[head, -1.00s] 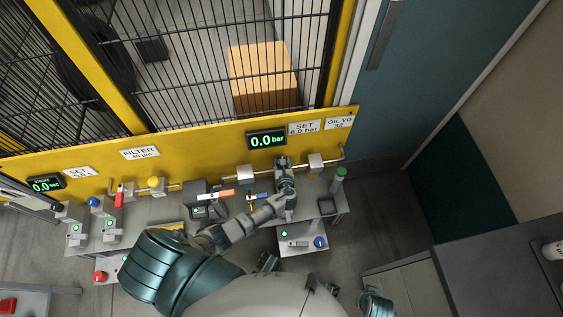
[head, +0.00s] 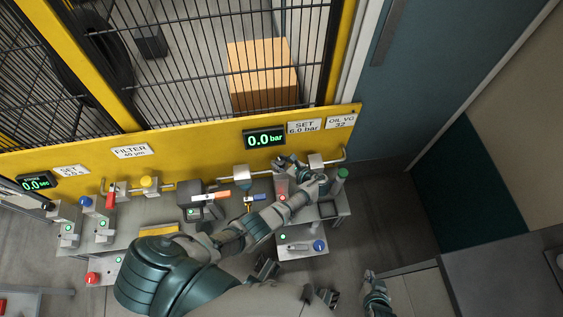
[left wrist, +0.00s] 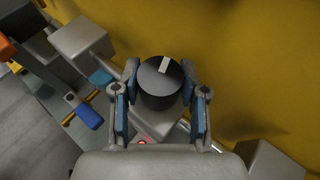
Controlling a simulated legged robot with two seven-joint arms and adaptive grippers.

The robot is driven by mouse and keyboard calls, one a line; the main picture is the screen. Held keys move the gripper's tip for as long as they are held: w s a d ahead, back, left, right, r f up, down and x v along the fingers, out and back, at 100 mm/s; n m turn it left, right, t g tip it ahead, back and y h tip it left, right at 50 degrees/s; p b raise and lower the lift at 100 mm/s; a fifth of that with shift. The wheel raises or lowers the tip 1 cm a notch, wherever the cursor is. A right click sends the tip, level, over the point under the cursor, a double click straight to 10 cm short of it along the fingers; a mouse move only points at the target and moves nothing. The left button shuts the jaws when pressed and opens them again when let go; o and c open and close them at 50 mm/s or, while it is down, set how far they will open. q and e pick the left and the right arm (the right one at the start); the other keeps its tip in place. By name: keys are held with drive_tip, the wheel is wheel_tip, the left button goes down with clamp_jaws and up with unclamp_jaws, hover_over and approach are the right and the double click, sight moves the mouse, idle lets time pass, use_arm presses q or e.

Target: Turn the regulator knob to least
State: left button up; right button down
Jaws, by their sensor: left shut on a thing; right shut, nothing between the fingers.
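The regulator knob (left wrist: 160,88) is a dark round cap with a white pointer mark, seen in the left wrist view. The mark points up the picture and slightly right. My left gripper (left wrist: 160,98) is shut on it, with one blue-padded finger on each side. In the head view my left gripper (head: 285,164) is at the pipe run under the display and hides the knob. The green display (head: 264,139) on the yellow panel reads 0.0 bar. My right gripper (head: 370,281) is shut and empty, low in the picture, away from the bench.
A "SET 6.0 bar" label (head: 304,126) is right of the display. A green-capped cylinder (head: 342,176) stands right of my left gripper. Grey fittings and a blue-handled item (head: 256,197) lie close to its left. Open floor (head: 385,205) is to the right.

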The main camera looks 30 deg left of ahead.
use_arm(q)
drive_tip(key=shift+w+r, duration=0.2)
drive_tip(key=shift+r, duration=0.05)
drive_tip(key=o, duration=1.2)
drive_tip(key=shift+c, duration=0.2)
drive_tip(key=shift+s+f, duration=0.1)
drive_tip(key=shift+d, duration=0.1)
drive_tip(key=v, duration=1.1)
drive_tip(key=shift+d, duration=0.35)
